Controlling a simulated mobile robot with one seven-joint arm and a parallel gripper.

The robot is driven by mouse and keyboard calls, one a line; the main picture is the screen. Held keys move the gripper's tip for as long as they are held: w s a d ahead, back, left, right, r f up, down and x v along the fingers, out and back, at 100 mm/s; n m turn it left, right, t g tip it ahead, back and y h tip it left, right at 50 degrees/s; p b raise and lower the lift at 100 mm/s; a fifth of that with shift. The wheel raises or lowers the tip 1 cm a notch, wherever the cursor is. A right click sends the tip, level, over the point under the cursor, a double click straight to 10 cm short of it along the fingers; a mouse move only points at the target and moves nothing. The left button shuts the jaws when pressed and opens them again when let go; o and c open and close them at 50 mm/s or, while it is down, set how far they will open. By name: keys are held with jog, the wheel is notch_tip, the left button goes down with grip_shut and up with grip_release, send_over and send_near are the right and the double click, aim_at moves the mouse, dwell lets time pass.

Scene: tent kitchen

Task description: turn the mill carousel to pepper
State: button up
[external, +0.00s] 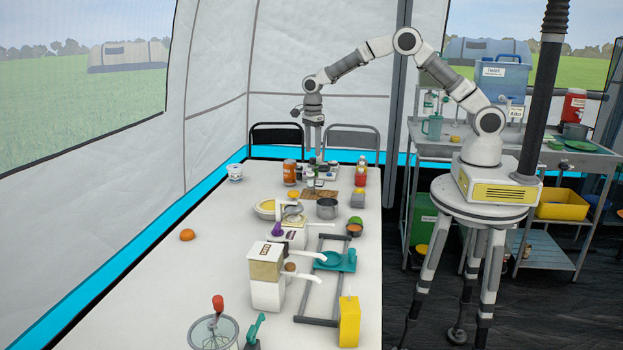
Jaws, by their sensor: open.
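My gripper (314,150) points straight down at the far end of the white table. It is open, with nothing visible between its fingers. Below it is a cluster of small items, including a low grey-and-white stand (329,171), which may be the mill carousel. It is too small to make out its labels or which one faces front. I cannot tell whether the fingers touch anything there.
An orange can (290,172) stands left of the gripper and a red bottle (360,172) right of it. A metal pot (327,208) and a labelled cream-and-white box (266,275) stand nearer. The table's left side is mostly clear around an orange fruit (187,234).

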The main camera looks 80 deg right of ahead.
jog(key=shift+f, duration=1.9)
grip_shut()
